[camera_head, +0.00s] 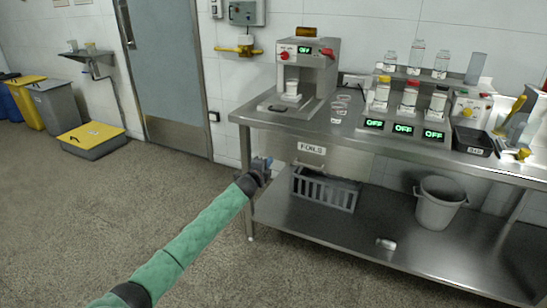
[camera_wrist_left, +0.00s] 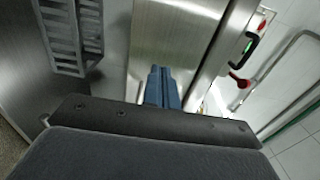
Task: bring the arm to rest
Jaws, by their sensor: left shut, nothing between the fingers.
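My left arm, in a green sleeve, reaches in from the lower left of the head view. My left gripper (camera_head: 264,163) is in front of the left end of the steel table (camera_head: 240,118), a little below the height of its top. In the left wrist view my left gripper's blue fingers (camera_wrist_left: 162,86) are together, with nothing held between them. My right gripper is in neither view.
The colloid mill (camera_head: 320,70) stands on the table's left part. Several bottles and green OFF displays (camera_head: 403,129) are to its right. A grey slotted basket (camera_head: 325,190) and a grey bin (camera_head: 438,202) are on the lower shelf.

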